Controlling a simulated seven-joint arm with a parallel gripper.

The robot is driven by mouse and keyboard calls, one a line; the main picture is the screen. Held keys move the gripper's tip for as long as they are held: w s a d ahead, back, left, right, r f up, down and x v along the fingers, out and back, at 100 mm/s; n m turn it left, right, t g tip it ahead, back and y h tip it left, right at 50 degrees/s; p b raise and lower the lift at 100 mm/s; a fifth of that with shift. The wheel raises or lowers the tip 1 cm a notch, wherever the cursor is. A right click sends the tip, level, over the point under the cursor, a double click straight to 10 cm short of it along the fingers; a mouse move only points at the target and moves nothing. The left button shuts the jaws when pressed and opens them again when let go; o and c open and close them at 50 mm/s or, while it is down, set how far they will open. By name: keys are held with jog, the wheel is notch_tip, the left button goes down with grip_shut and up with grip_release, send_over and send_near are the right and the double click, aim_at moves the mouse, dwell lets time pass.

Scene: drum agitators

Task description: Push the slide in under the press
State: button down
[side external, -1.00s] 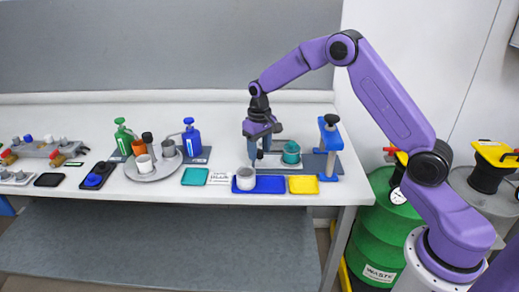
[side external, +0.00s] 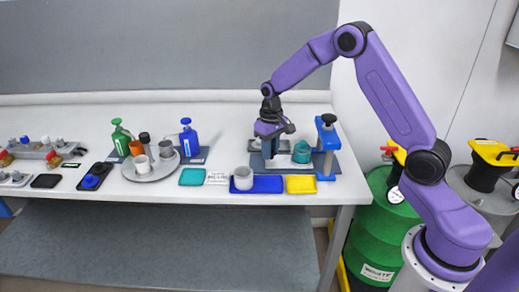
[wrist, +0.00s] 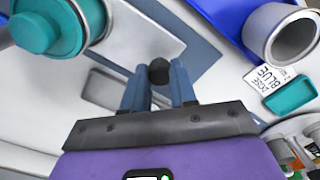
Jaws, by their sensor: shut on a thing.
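The slide (side external: 285,163) is a pale plate on a dark grey-blue base (side external: 322,170), with a teal cup (side external: 302,152) standing on its right part. The blue press (side external: 328,141), with a black top knob, stands on the base at the right; the cup is close to its left side. My gripper (side external: 268,150) is at the slide's left end. In the wrist view my gripper (wrist: 158,88) is shut on the slide's black knob (wrist: 158,70). The pale slide (wrist: 140,38) and teal cup (wrist: 50,25) also show there. The fingers partly hide the knob.
A blue tray (side external: 268,186) with a grey cup (side external: 243,178) and a yellow tray (side external: 301,185) lie in front of the base. A teal mat (side external: 193,177), a round tray (side external: 140,174) and pump bottles stand to the left. The table behind is clear.

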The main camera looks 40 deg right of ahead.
aim_at(295, 149)
jog(key=s+d, duration=0.5)
jog(key=shift+d, duration=0.2)
jog(key=shift+s, duration=0.1)
jog(key=c, duration=0.9)
grip_release()
jog(key=shift+a+r, duration=0.1)
jog(key=shift+r, duration=0.5)
notch_tip(295, 149, up, 16)
jog(key=shift+r, duration=0.15)
